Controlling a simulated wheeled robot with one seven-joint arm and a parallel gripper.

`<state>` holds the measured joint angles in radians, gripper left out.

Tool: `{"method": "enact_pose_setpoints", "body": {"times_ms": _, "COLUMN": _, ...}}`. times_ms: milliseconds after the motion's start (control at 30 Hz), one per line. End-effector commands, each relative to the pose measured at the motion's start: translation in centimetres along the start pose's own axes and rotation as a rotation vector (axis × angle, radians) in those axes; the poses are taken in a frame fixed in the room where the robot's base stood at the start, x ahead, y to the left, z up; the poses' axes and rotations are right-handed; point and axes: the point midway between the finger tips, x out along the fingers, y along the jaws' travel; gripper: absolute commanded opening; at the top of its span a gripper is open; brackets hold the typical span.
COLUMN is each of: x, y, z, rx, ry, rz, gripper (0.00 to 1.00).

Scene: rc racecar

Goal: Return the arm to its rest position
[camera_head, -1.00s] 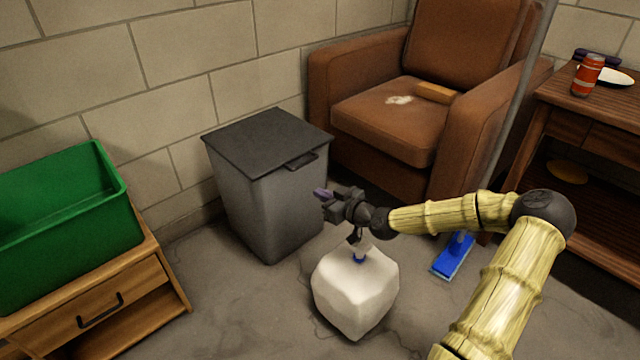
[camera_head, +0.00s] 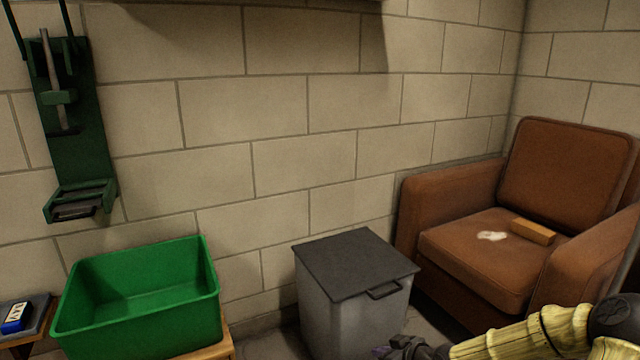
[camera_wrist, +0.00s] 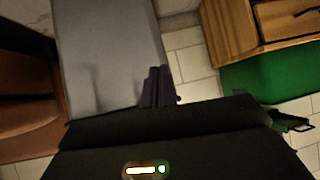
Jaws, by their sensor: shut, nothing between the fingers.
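My arm shows at the bottom right of the head view, as a yellow bamboo-like link (camera_head: 530,336) with dark joints. My gripper (camera_head: 382,352) is at the bottom edge, in front of the lower part of the grey bin (camera_head: 345,310), and is partly cut off by the frame. In the wrist view the purple fingers of my gripper (camera_wrist: 156,84) are together, with nothing held. Behind them is the grey side of the bin (camera_wrist: 105,50). A large dark shape with a small lit bar fills the bottom of that view.
A green tub (camera_head: 140,295) stands on a wooden cabinet (camera_head: 222,345) to the left. A brown armchair (camera_head: 465,255) with a sponge-like block (camera_head: 533,231) stands at the right. A dark green rack (camera_head: 75,130) hangs on the wall. The bin's lid (camera_head: 355,262) is closed.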

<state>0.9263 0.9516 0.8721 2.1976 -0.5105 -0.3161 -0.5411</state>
Motion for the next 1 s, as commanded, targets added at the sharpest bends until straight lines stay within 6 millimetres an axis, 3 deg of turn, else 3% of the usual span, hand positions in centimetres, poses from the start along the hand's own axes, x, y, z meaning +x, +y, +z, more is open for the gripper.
{"method": "enact_pose_setpoints", "body": {"times_ms": 33, "x": -1.4, "y": -1.4, "z": -1.0, "rx": -0.011, "ry": -0.077, "rz": -0.009, "gripper": 0.00}}
{"method": "enact_pose_setpoints", "body": {"times_ms": 200, "x": -5.1, "y": -4.4, "z": -1.1, "rx": 0.012, "ry": -0.308, "rz": 0.006, "gripper": 0.00}}
{"method": "enact_pose_setpoints", "body": {"times_ms": 500, "x": -14.9, "y": -7.8, "z": -4.5, "rx": 0.107, "ry": -0.584, "rz": 0.153, "gripper": 0.00}}
{"method": "enact_pose_setpoints", "body": {"times_ms": 700, "x": -22.1, "y": -10.0, "z": -8.2, "rx": 0.225, "ry": -0.662, "rz": 0.275, "gripper": 0.00}}
{"method": "enact_pose_setpoints", "body": {"times_ms": 1000, "x": -29.3, "y": -13.2, "z": -11.7, "rx": 0.399, "ry": -0.676, "rz": 0.367, "gripper": 0.00}}
